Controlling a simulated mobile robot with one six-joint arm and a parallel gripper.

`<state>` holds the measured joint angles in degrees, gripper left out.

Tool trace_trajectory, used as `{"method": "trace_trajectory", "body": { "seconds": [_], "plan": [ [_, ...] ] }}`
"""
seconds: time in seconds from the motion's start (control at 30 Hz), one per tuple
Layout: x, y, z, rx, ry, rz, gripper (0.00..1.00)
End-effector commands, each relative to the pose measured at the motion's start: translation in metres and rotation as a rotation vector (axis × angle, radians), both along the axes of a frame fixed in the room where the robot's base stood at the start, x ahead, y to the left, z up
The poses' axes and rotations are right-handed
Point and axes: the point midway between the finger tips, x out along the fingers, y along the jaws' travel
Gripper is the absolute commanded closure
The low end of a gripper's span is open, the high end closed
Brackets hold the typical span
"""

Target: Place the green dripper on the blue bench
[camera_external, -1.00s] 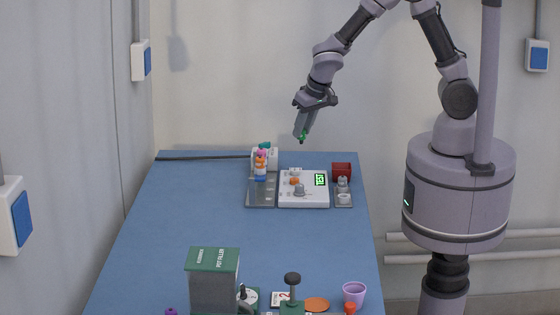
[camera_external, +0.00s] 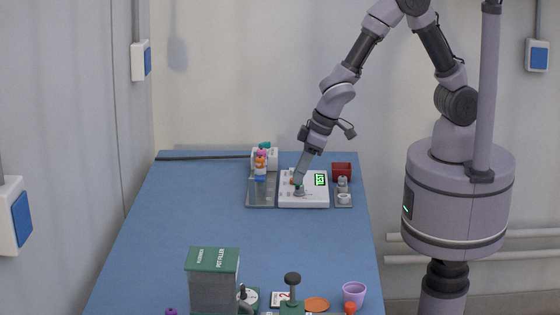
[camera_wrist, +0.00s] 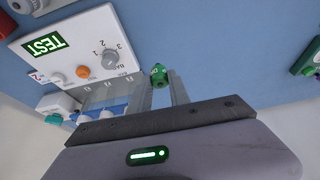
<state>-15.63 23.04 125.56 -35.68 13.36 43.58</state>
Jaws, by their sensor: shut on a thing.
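My gripper (camera_external: 299,184) points down over the white tester box at the far end of the blue bench (camera_external: 240,230). It is shut on the green dripper (camera_wrist: 158,74), which shows between the fingertips in the wrist view. In the outside view the dripper is tiny and mostly hidden at the fingertips. Whether it touches anything below cannot be told.
The white tester box (camera_external: 318,200) has a lit TEST display, a grey knob (camera_wrist: 110,60) and an orange button (camera_wrist: 83,72). A red bin (camera_external: 342,170) stands to its right. The pot filler (camera_external: 214,280) and a purple cup (camera_external: 354,292) stand at the near end. The bench middle is clear.

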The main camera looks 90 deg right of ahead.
Motion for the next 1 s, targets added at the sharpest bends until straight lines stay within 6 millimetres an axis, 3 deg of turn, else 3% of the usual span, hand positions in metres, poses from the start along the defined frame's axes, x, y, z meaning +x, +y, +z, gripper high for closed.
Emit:
{"method": "trace_trajectory", "body": {
  "seconds": [0.1, 0.47, 0.87, 0.9, 1.0],
  "plan": [
    [0.000, 0.004, -0.007, -0.001, -0.001, 0.017, 1.00],
    [0.000, 0.003, -0.082, -0.001, -0.001, 0.015, 1.00],
    [0.001, 0.003, -0.084, 0.000, -0.002, 0.013, 1.00],
    [0.000, 0.003, -0.085, 0.000, -0.002, 0.013, 0.75],
    [0.001, 0.003, -0.084, 0.000, -0.002, 0.013, 0.56]
  ]
}}
